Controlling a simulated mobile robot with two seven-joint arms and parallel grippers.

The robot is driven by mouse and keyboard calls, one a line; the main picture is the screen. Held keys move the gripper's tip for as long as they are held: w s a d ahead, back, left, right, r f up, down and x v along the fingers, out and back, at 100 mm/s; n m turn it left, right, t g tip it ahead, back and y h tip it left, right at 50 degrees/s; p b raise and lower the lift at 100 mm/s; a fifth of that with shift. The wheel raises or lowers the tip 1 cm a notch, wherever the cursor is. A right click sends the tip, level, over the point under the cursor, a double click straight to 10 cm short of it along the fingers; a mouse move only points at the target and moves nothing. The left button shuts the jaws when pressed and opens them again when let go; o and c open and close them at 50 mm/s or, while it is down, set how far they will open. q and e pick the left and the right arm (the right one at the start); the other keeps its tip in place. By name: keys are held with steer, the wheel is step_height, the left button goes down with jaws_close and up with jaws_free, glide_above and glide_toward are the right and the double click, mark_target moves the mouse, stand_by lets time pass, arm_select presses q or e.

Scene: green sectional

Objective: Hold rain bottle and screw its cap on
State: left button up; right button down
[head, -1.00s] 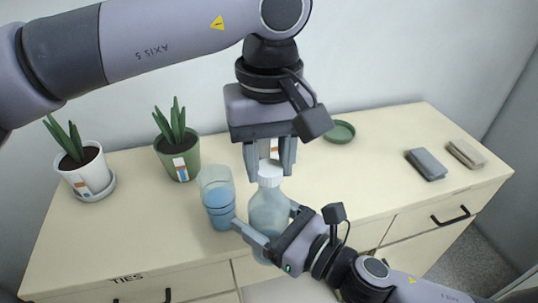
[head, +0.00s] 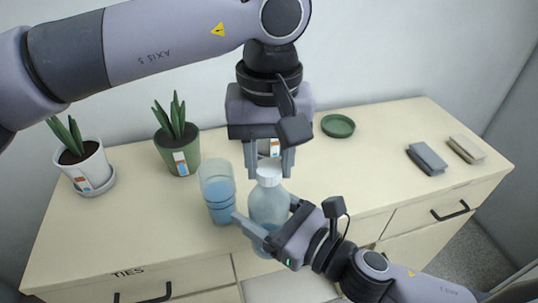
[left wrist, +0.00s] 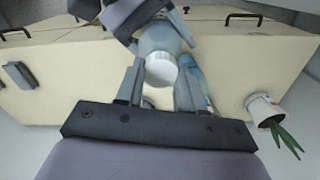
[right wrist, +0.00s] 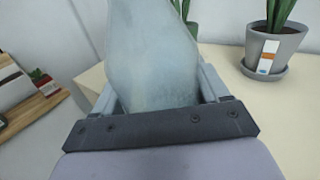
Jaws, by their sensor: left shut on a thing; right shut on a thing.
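The rain bottle (head: 268,208) is pale translucent blue and stands upright at the front of the cabinet top. My right gripper (head: 264,222) is shut around its body from the front right; the bottle body fills the middle of the right wrist view (right wrist: 152,65). The white cap (head: 269,175) sits at the top of the bottle's neck. My left gripper (head: 268,170) points down from above and is shut on the cap. The cap shows between its fingers in the left wrist view (left wrist: 161,70). The thread under the cap is hidden.
A clear cup with blue contents (head: 218,195) stands just left of the bottle, close to my right gripper's finger. A green potted plant (head: 178,152) and a white one (head: 85,168) stand further left. A green dish (head: 338,125) and grey block (head: 427,161) lie right.

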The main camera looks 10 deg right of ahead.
arm_select(q)
steer(key=m, duration=1)
steer(key=shift+m, duration=0.4)
steer(key=o, duration=1)
steer(key=shift+r, duration=0.1)
steer(key=shift+r, duration=2.15)
steer(key=shift+c, duration=0.2)
